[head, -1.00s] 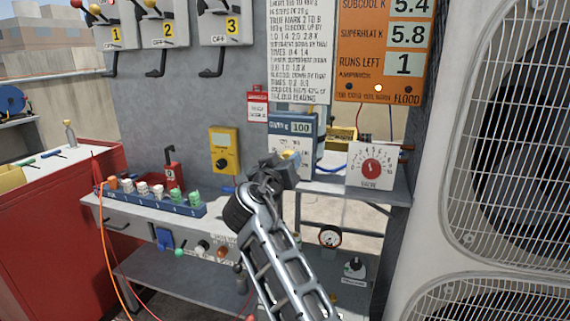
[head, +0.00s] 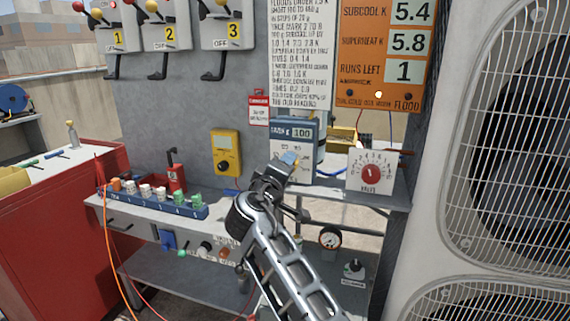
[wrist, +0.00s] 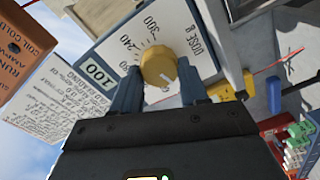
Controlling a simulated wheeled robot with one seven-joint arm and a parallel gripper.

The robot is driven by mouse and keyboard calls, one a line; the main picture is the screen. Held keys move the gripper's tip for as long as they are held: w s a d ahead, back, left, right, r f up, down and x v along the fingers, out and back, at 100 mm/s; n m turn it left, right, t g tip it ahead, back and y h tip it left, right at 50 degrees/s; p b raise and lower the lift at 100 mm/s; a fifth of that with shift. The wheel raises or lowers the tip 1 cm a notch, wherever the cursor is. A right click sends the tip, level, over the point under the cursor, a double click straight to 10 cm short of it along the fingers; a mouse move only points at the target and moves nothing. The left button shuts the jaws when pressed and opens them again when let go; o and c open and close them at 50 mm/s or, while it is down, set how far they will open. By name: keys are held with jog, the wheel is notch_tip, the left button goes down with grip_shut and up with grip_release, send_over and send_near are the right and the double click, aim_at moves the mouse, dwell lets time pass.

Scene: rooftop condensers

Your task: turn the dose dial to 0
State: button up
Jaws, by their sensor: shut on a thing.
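The dose dial (wrist: 158,64) is a round yellow knob on a pale plate marked "DOSE g", with 240 and 300 readable on its scale. My gripper (wrist: 157,82) has its two blue-grey fingers on either side of the knob, shut on it. The dose box (head: 305,122) stands on the bench shelf, and its display reads 100, also seen in the wrist view (wrist: 96,76). In the head view my gripper (head: 290,160) is at the box's front and hides the dial. Part of the scale is hidden, and I cannot tell the pointer's exact mark.
A white box with a red dial (head: 370,174) stands to the right on the shelf. A yellow meter (head: 226,153) hangs to the left. A blue rack (head: 170,205) with several coloured knobs is on the bench. A large condenser (head: 450,180) fills the right side.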

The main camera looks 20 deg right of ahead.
jog(key=shift+n, duration=0.7)
jog(key=shift+a+p, duration=0.1)
jog(key=shift+p, duration=0.2)
jog(key=o, duration=1.1)
jog(key=shift+c, duration=0.2)
jog(key=v, duration=0.7)
jog(key=shift+s+a+b, duration=0.2)
jog(key=shift+s+b, duration=0.1)
jog(key=shift+b, duration=0.15)
